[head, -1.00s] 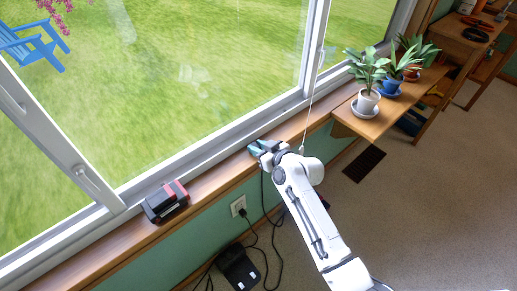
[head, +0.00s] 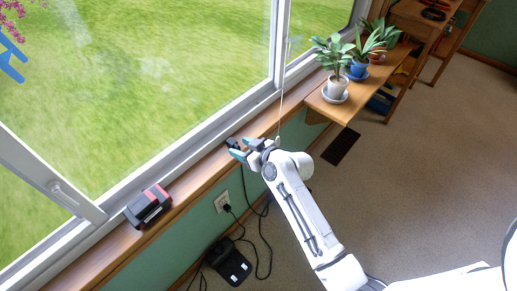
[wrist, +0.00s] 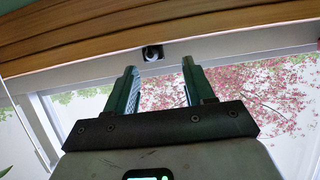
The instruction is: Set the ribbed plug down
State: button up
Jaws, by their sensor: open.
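The plug, a small dark piece (head: 232,142), sits on the wooden window sill (head: 190,178), close to the window frame. Its ribs are too small to make out. In the wrist view a black block with a pale round spot (wrist: 152,52), which appears to be the plug, shows just beyond the fingertips. My gripper (head: 245,149) is open and empty at the sill, its teal fingers apart and pointing towards the plug. The fingers also show in the wrist view (wrist: 159,68), with a clear gap between them and nothing held.
A black and red box (head: 148,207) stands on the sill to the left. Potted plants (head: 338,88) stand on a wooden shelf (head: 318,102) to the right. A dark cable (head: 264,203) hangs below the sill near a wall outlet (head: 222,202). A black device (head: 229,262) lies below.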

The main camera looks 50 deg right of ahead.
jog(key=v, duration=0.8)
jog(key=s+a+f+n+g+y, duration=0.1)
jog(key=s+a+f+g, duration=0.15)
jog(key=s+a, duration=0.25)
jog(key=s+a+f+g+y, duration=0.1)
jog(key=s+a+f+g, duration=0.1)
jog(key=s+a+g, duration=0.25)
jog(key=s+m+g+h, duration=0.1)
jog(key=s+g, duration=0.4)
jog(key=s, duration=0.8)
jog(key=shift+d+h+p, duration=0.15)
jog(key=shift+h+p, duration=0.15)
jog(key=shift+h, duration=0.3)
